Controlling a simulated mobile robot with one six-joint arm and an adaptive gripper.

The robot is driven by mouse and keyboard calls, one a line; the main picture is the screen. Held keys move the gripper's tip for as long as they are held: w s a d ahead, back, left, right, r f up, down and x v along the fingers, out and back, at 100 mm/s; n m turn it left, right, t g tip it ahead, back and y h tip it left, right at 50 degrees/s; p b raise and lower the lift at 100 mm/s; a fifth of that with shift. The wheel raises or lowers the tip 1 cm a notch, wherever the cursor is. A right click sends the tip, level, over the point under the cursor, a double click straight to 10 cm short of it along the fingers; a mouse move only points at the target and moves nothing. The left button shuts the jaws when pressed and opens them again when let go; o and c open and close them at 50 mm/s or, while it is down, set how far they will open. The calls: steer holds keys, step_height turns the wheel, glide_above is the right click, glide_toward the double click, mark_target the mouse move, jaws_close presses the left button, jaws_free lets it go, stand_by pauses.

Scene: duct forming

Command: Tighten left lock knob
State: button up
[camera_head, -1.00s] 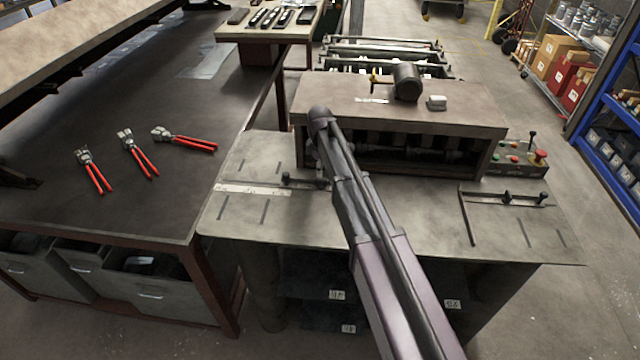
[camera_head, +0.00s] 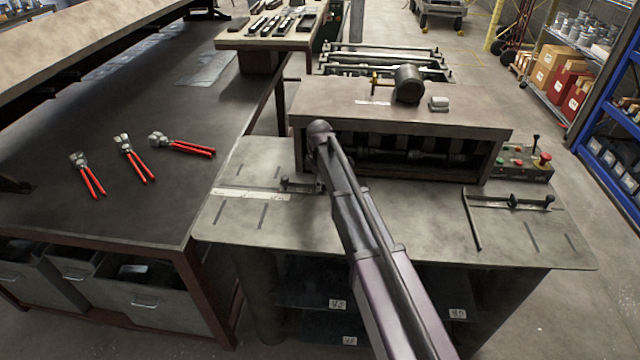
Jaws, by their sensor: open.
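The machine table (camera_head: 240,228) carries a left guide bar (camera_head: 303,187) with a small dark knob (camera_head: 285,182) at its left end. The rest of this guide is hidden behind my arm, so I cannot tell whether another knob is there. My arm reaches up across the table to a rounded joint at the machine's front left corner. My gripper (camera_head: 313,180) hangs below that joint, just right of the visible knob. It is mostly hidden by my arm, is open, and shows nothing held. I cannot tell whether it touches the guide.
The machine housing (camera_head: 400,118) stands close behind my gripper. A right guide with dark knobs (camera_head: 513,202) and a control box (camera_head: 522,166) are at the right. A dark workbench (camera_head: 100,212) with red-handled pliers (camera_head: 135,160) is at the left. The front left table area is clear.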

jaws_close()
steer(key=shift+m, duration=0.3)
steer(key=m, duration=0.3)
steer(key=shift+d, duration=0.1)
steer(key=m, duration=0.4)
steer(key=shift+w+m, duration=0.1)
steer(key=shift+m, duration=0.3)
steer(key=m, duration=0.4)
steer(key=shift+d+m, duration=0.1)
steer(key=shift+m, duration=0.2)
steer(key=m, duration=0.5)
